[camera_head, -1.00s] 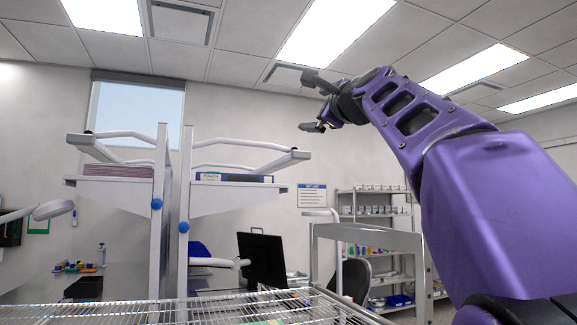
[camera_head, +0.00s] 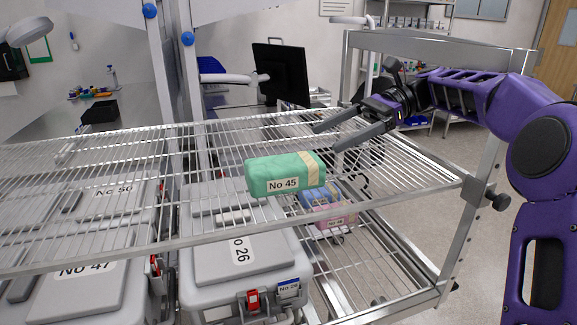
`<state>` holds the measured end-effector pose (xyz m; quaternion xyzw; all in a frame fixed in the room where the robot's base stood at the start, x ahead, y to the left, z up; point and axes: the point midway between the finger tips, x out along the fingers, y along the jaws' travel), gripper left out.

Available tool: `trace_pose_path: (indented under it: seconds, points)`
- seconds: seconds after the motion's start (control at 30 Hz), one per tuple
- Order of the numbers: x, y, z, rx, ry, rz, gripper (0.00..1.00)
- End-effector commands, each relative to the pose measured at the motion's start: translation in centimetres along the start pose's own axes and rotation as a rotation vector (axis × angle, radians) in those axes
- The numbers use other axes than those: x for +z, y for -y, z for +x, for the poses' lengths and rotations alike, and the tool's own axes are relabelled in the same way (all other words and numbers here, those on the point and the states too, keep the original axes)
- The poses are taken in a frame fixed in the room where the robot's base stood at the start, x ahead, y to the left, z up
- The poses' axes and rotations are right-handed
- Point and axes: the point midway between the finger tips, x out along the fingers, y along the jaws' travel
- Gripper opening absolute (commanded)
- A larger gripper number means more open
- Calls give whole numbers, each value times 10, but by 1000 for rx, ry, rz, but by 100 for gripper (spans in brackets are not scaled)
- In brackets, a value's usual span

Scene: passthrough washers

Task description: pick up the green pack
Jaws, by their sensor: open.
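The green pack (camera_head: 272,172) lies on the upper wire shelf (camera_head: 120,215). It has a pale tan band near its right end and a white label reading No 45 on its front. My gripper (camera_head: 325,139) is above the same shelf, to the right of and a little behind the pack. Its two fingers are spread apart and point left, with nothing between them. The fingers look apart from the pack.
Below the upper shelf stand grey lidded boxes, one labelled No 26 (camera_head: 245,262). Blue and pink packs (camera_head: 328,212) lie under the wires, right of the boxes. A rack post (camera_head: 478,200) stands at the right. A monitor (camera_head: 281,74) is behind.

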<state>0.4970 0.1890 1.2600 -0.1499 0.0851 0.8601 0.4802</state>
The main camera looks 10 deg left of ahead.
Motion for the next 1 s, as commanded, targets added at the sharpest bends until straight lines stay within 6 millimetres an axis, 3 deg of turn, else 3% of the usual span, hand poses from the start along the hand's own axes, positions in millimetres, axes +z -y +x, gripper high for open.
trace_pose_path:
  seconds: [0.2, 0.47, 0.7, 1.0]
  points:
    - [-2, 0, 41, 2, -2, -2, 100]
    - [-2, 0, 62, 0, -3, -1, 100]
    - [-7, -2, 97, 0, -2, -2, 100]
    - [-6, -2, 109, -2, -3, -2, 100]
